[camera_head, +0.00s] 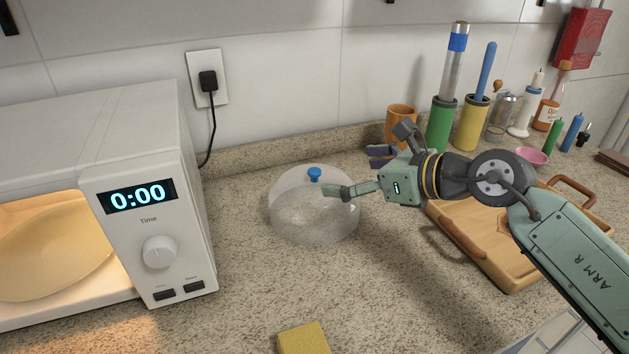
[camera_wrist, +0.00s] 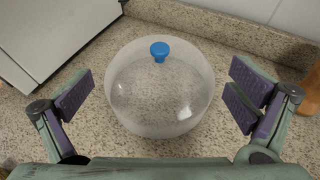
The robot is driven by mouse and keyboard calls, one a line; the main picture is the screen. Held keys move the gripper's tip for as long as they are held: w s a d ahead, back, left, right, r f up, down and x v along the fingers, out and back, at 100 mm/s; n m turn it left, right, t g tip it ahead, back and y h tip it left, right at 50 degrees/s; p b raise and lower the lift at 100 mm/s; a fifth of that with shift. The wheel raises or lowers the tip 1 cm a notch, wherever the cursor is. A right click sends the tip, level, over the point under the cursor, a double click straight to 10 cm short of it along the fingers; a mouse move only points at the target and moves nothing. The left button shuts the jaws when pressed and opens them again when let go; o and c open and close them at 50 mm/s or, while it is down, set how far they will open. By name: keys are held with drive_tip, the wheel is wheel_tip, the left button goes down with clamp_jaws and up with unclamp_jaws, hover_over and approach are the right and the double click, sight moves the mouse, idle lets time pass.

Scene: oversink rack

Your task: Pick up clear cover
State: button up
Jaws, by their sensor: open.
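The clear cover (camera_head: 313,213) is a transparent dome with a blue knob (camera_head: 314,174) on top. It stands upright on the counter, to the right of the microwave. My gripper (camera_head: 352,172) is beside and above the cover on its right, with its fingers spread apart. In the wrist view the cover (camera_wrist: 160,100) sits between the open fingers of my gripper (camera_wrist: 160,98), with the blue knob (camera_wrist: 160,51) toward the far side. Neither finger visibly grips the cover or knob.
A white microwave (camera_head: 150,200) with its lit interior stands at left. A wooden tray (camera_head: 490,240) lies at right. Utensil holders (camera_head: 441,125) and bottles line the back right. A yellow sponge (camera_head: 303,338) lies in front. Bare counter (camera_head: 240,270) surrounds the cover.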

sight(319, 173)
drive_tip(key=p+x, duration=0.3)
drive_tip(key=x, duration=0.4)
drive_tip(key=shift+w+a+f, duration=0.1)
drive_tip(key=shift+c, duration=0.4)
drive_tip(key=shift+f, duration=0.1)
clamp_jaws()
idle(0.8)
